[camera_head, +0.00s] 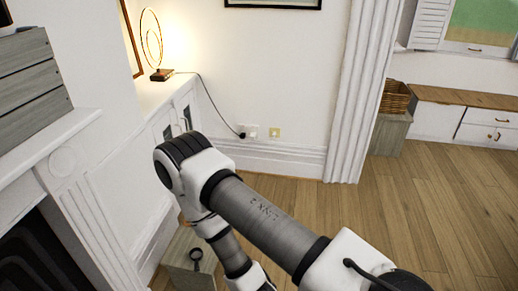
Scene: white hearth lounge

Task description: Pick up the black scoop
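The black scoop (196,254) lies on a grey wooden box or stool (180,272) at the bottom left of the head view. Its round end points away and its short handle points toward the bottom of the picture. My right arm comes in from the bottom right, bends near the middle left and runs down past the right side of the box. Its forearm leaves the picture at the bottom, so my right gripper is out of view. My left arm and gripper do not show. The scoop is in plain view and nothing visible touches it but the box.
A white fireplace surround (75,190) stands at the left. A white cabinet (160,100) with a lit lamp (158,40) is behind the box. A wicker basket (396,98) sits on a grey box at the right. The wooden floor (450,205) at the right is clear.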

